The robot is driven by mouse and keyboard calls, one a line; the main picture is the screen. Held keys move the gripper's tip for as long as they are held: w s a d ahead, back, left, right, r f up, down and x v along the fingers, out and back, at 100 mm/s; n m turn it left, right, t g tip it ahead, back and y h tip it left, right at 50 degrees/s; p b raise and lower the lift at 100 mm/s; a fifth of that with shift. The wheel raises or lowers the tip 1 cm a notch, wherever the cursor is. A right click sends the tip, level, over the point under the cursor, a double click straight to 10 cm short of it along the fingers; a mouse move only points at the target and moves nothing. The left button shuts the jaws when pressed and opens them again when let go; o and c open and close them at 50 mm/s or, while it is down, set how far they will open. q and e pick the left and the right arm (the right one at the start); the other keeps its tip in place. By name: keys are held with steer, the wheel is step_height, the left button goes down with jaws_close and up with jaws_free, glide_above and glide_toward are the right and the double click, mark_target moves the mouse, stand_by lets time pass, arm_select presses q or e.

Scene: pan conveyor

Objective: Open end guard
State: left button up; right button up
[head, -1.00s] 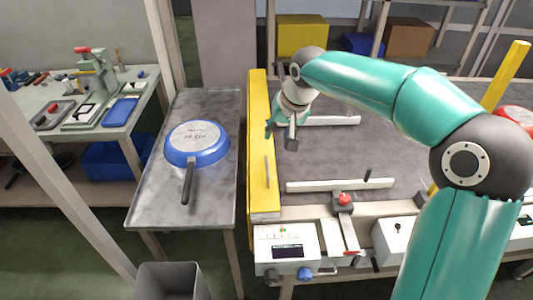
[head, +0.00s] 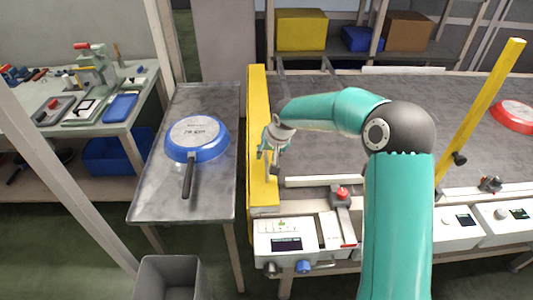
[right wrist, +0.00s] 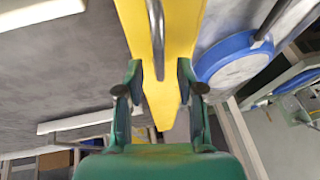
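The yellow end guard (head: 258,110) stands upright along the left end of the conveyor, and it also fills the upper middle of the right wrist view (right wrist: 185,25). A grey metal bar handle (right wrist: 157,30) runs along its face; in the head view my gripper largely hides it. My right gripper (head: 268,158) is close to the guard's conveyor side. In the right wrist view its two green fingers (right wrist: 160,80) are spread apart, with the handle lined up between them. I cannot tell whether they touch it. My left gripper is not in view.
A side table (head: 160,200) with an upturned blue pan (head: 196,138) stands just left of the guard. A red pan (head: 515,116) lies on the belt (head: 430,110) at right. Control boxes (head: 286,240) line the front. A grey bin (head: 172,280) stands below.

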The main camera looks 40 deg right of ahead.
steer(key=shift+f, duration=0.25)
jaws_close()
steer(key=shift+a, duration=0.15)
steer(key=shift+d, duration=0.2)
steer(key=shift+w+a+r, duration=0.1)
steer(key=shift+w+r, duration=0.05)
